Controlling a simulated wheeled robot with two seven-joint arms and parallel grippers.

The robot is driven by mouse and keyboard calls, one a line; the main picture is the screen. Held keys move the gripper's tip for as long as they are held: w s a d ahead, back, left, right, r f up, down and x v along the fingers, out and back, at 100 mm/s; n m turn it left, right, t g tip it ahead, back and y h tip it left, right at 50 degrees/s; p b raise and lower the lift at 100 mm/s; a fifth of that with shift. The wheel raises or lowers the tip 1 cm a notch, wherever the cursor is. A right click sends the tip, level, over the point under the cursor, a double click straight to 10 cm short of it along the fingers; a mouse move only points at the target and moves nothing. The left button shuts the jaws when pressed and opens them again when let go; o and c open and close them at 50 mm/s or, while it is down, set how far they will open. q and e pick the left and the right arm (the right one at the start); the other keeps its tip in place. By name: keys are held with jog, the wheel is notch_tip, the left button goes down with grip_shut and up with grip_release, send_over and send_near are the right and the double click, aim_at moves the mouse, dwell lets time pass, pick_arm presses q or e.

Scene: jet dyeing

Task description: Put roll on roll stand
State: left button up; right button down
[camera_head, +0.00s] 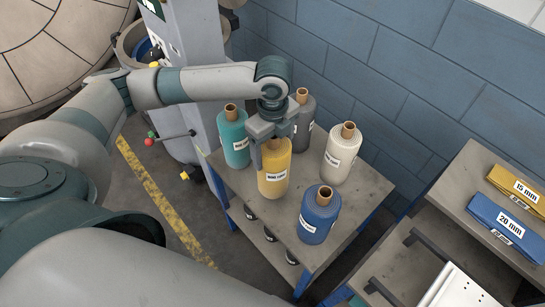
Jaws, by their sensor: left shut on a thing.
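A yellow roll (274,172) with a white label stands upright at the front left part of a grey-topped stand (345,222). My left gripper (268,145) points down and is shut on the top of the yellow roll, hiding its core. Whether the roll's base touches the stand top is hard to tell. Around it stand a teal roll (234,138), a dark grey roll (303,122), a white roll (340,157) and a blue roll (319,217), each with a brown core. My right gripper is not in view.
A grey drawer cabinet (450,232) stands at the right with yellow (519,190) and blue (506,226) labelled bundles on top. A blue block wall (410,85) is behind. A grey machine column (190,60) with a red-knobbed lever (150,140) is at the left.

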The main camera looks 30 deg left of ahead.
pick_arm(q)
notch_tip(320, 180, down, 4)
jog(key=shift+p, duration=0.75)
jog(key=shift+f, duration=0.1)
jog(key=o, duration=1.9)
